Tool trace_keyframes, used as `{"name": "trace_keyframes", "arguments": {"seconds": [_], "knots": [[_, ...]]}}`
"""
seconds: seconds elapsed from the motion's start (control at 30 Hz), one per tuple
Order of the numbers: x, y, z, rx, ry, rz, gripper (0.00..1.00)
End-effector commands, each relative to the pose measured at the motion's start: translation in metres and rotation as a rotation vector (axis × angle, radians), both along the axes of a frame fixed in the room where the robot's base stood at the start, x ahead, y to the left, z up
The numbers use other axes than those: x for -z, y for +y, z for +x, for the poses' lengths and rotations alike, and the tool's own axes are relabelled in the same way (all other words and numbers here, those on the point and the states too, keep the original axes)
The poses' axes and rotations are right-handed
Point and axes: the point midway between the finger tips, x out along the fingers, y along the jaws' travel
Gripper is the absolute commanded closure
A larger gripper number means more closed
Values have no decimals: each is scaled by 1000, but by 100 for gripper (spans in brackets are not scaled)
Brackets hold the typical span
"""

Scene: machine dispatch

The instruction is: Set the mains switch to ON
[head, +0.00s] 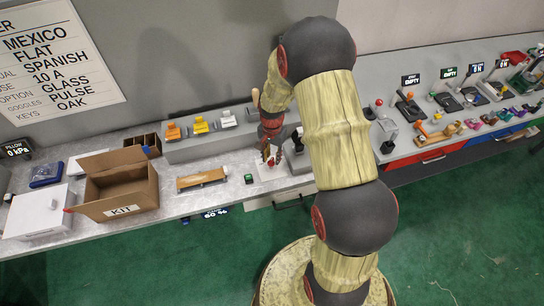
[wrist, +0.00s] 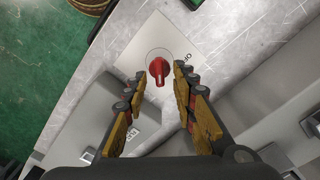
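The mains switch is a red rotary knob (wrist: 159,71) on a pale square plate (wrist: 146,42), seen in the wrist view. Its handle points down toward the bottom of the picture. Letters that look like "OFF" are printed on the plate to the right of the knob; no ON mark is visible. My gripper (wrist: 167,72) is open, with one finger at each side of the knob and gaps between. In the head view my gripper (head: 271,156) is low over the bench, largely blending with the arm, and the plate (head: 270,171) shows just beneath it.
A grey box (wrist: 95,120) stands close by at lower left in the wrist view. In the head view an open KIT carton (head: 120,191) and a wooden-topped item (head: 202,179) stand left of my gripper. A green button (head: 249,178) is nearby. Bare bench lies beyond the plate.

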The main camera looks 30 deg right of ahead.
Motion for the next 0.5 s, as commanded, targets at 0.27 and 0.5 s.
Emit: {"name": "trace_keyframes", "arguments": {"seconds": [0.27, 0.5], "knots": [[-27, -1, 2, 0, -5, -2, 73], [-76, 0, 1, 0, -3, -2, 73]]}}
